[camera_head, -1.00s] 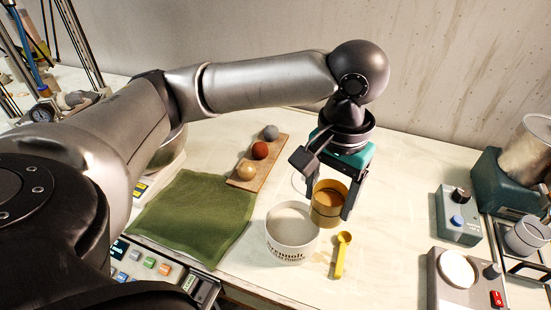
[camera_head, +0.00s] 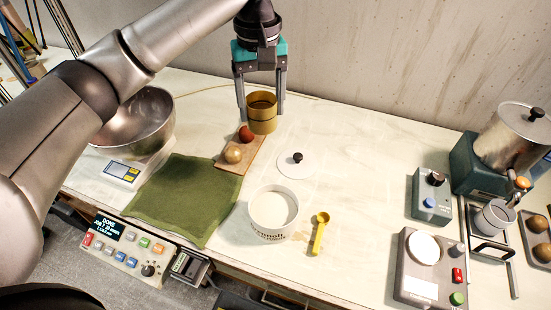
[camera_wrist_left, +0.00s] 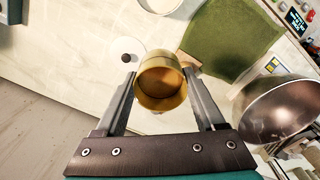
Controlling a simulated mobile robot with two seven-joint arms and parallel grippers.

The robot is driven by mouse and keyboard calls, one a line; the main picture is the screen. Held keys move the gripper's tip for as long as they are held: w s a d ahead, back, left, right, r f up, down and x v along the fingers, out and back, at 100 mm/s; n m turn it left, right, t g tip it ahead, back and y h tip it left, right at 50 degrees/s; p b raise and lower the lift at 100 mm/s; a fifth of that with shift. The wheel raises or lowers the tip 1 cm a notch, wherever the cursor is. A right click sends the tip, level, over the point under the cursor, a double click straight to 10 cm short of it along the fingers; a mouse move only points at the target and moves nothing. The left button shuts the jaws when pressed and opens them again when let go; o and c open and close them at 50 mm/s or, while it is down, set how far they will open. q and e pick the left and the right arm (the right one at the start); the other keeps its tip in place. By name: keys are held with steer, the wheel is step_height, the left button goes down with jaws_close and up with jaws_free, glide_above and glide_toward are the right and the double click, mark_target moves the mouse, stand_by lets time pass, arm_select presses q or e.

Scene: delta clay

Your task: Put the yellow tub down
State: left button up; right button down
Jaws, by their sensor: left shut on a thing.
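The yellow tub (camera_head: 262,113) is a small ochre cylinder with an open top, held upright between the fingers of my left gripper (camera_head: 261,108). The picture does not clearly show the gap between tub and table. My right gripper is not in view.
A white tub of powder (camera_head: 273,212), a yellow scoop (camera_head: 320,234) and a white lid (camera_head: 297,164) lie right of the green cloth (camera_head: 183,200). A metal bowl (camera_head: 130,122) stands on a scale at left. The table right of the lid is clear.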

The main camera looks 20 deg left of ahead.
arm_select(q)
step_height(320, 180, down, 18)
steer(key=b, duration=0.3)
steer(key=o, duration=1.5)
steer(key=shift+f, duration=0.15)
